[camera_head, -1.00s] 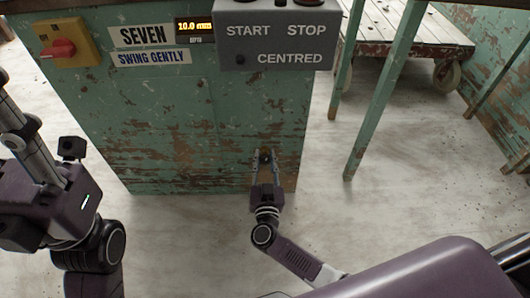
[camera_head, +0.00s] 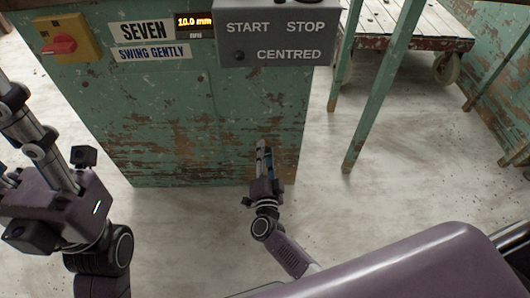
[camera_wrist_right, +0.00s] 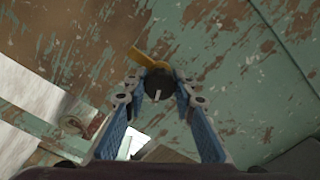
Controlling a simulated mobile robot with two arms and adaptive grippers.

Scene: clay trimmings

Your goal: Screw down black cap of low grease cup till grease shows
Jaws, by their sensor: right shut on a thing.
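The black cap (camera_wrist_right: 158,84), round with a pale mark on its face, shows in the right wrist view. It sits between the two fingertips of my right gripper (camera_wrist_right: 158,94), which is shut on it. A yellow brass-coloured part (camera_wrist_right: 149,60) sticks out behind the cap, against the green panel. No grease can be made out. In the head view my right gripper (camera_head: 264,152) is low on the panel's right side, its fingers seen nearly edge-on; the cap is hidden there. My left gripper (camera_head: 55,205) is at the left, its fingertips out of the picture.
The worn green panel (camera_head: 165,130) carries a red switch on a yellow box (camera_head: 63,45), a 10.0 mm display (camera_head: 194,22) and a grey START/STOP box (camera_head: 275,35). Green legs (camera_head: 385,85) and a wheeled cart (camera_head: 395,40) stand at the right. Pale floor lies clear in front.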

